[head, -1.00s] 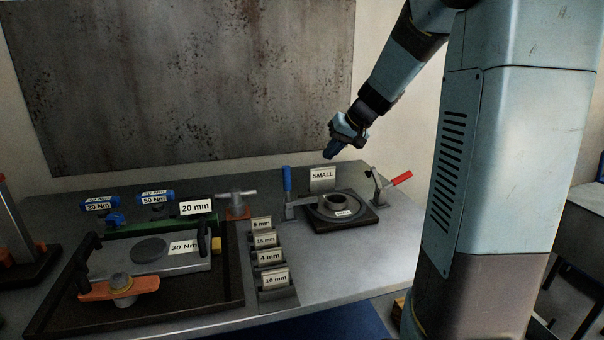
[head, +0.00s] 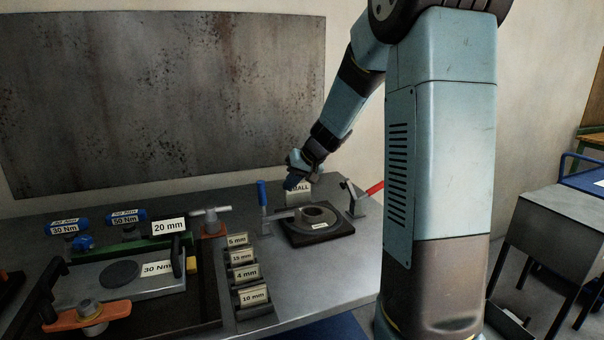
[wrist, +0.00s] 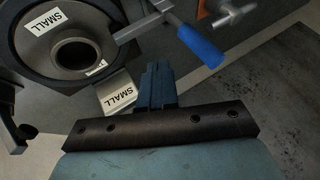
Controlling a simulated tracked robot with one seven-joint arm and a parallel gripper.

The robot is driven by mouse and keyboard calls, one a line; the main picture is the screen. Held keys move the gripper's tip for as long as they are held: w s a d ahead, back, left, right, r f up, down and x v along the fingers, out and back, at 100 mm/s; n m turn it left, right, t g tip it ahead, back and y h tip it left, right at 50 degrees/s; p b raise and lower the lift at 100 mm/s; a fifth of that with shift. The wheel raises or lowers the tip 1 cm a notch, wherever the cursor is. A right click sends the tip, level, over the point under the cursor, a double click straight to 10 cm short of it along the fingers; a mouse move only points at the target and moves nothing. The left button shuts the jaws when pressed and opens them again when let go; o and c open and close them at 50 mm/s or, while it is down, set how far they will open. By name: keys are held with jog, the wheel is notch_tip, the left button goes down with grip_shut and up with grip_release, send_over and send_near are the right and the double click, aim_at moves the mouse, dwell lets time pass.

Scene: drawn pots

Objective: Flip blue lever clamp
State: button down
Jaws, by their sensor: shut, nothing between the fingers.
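The blue lever clamp (head: 262,194) stands upright at the left of the round fixture (head: 318,226) in the head view. Its blue handle also shows in the wrist view (wrist: 200,46), up and to the right of my fingers. My gripper (head: 291,185) is shut and empty, above and behind the fixture, in front of the SMALL sign (head: 301,193), which it partly hides. In the wrist view my shut fingers (wrist: 155,72) sit close beside the SMALL sign and apart from the blue handle.
A red-handled clamp (head: 374,188) stands right of the fixture, partly behind my arm. A rusty panel (head: 160,95) hangs behind.

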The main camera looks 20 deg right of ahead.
jog(key=shift+w+a+f, duration=0.25)
jog(key=shift+a, duration=0.5)
jog(key=shift+w+a+f, duration=0.25)
jog(key=shift+a+f, duration=0.05)
jog(key=shift+a, duration=0.5)
jog(key=shift+w+a+f, duration=0.25)
jog(key=shift+a, duration=0.5)
